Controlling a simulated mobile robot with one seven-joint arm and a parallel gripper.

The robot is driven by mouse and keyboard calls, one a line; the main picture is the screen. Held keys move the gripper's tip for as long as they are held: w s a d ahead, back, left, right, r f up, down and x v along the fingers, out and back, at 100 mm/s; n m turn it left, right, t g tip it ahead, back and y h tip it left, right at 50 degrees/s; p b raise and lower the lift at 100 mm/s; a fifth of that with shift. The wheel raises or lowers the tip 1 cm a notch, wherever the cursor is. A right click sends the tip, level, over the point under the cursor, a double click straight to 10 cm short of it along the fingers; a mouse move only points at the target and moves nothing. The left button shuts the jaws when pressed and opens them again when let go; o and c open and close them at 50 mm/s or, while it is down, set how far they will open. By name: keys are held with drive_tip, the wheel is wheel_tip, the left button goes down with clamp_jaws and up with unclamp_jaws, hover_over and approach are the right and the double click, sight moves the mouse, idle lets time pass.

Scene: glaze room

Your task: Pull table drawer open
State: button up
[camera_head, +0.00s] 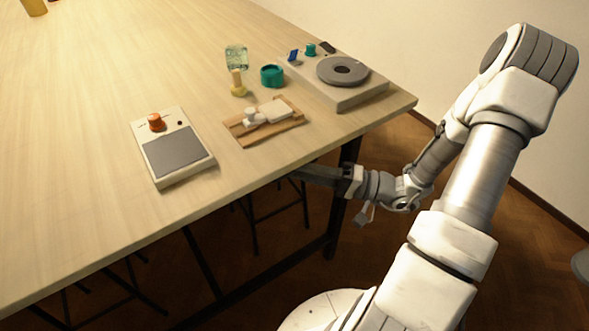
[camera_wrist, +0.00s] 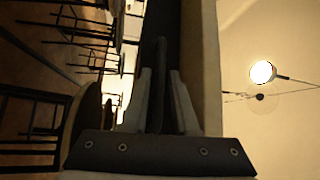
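The wooden table (camera_head: 90,120) fills the left of the head view. My gripper (camera_head: 305,174) reaches in just below its near edge, and the tabletop partly hides it there. In the wrist view my gripper (camera_wrist: 160,74) has its two fingers apart. A dark upright bar (camera_wrist: 160,55), which looks like the drawer handle, stands between them, with a narrow gap seeming to remain on each side.
On the tabletop are a grey-topped box with an orange knob (camera_head: 157,122), a wooden board (camera_head: 240,130), a teal pot (camera_head: 272,76) and a grey wheel (camera_head: 342,71). A dark table leg (camera_head: 340,215) stands close to my gripper. Stools (camera_head: 275,212) are under the table.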

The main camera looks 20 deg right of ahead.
drive_tip(key=shift+x, duration=0.9)
drive_tip(key=shift+c, duration=0.3)
clamp_jaws()
idle(0.6)
